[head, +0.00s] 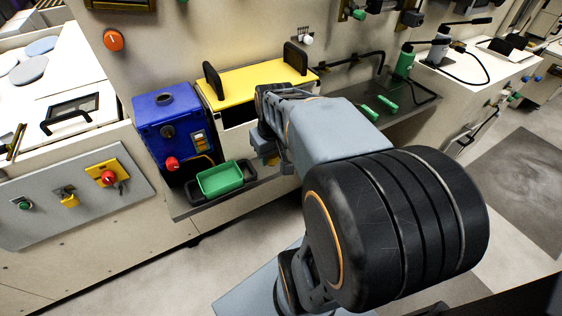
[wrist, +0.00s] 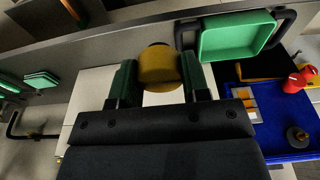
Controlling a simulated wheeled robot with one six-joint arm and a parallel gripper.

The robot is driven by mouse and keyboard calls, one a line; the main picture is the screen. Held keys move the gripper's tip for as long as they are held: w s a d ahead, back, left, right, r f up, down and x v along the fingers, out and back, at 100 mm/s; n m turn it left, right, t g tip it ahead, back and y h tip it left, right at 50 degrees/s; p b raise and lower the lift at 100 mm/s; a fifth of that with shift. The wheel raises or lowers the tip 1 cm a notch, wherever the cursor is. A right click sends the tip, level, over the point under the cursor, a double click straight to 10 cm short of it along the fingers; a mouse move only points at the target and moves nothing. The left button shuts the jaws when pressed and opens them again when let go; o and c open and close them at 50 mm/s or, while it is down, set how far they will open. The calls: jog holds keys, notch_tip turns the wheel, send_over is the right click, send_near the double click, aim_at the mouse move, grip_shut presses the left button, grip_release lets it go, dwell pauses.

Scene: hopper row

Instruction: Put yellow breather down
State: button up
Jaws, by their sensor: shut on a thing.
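The yellow breather (wrist: 158,66) is a short rounded piece with a dark top. My gripper (wrist: 158,80) is shut on it, with a green-padded finger on each side in the wrist view. In the head view my gripper (head: 270,157) hangs over the grey shelf, right of the green tray (head: 220,178). In the wrist view the green tray (wrist: 235,38) is up and to the right of the breather. I cannot tell whether the breather touches the shelf.
A blue box (head: 172,130) with a red knob (head: 172,163) stands left of a pale hopper with a yellow lid (head: 255,82) and black handles. Green pieces (head: 380,107) lie on the shelf (head: 415,106) to the right. The shelf's front edge drops to the floor.

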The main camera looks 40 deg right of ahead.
jog(key=w+d+f, duration=0.8)
jog(key=d+f, duration=0.1)
jog(key=shift+w+d, duration=0.2)
jog(key=shift+d, duration=0.05)
jog(key=shift+w+d+f, duration=0.1)
jog(key=shift+d+f, duration=0.05)
jog(key=shift+f, duration=1.65)
jog(key=shift+f, duration=0.15)
jog(key=o, duration=1)
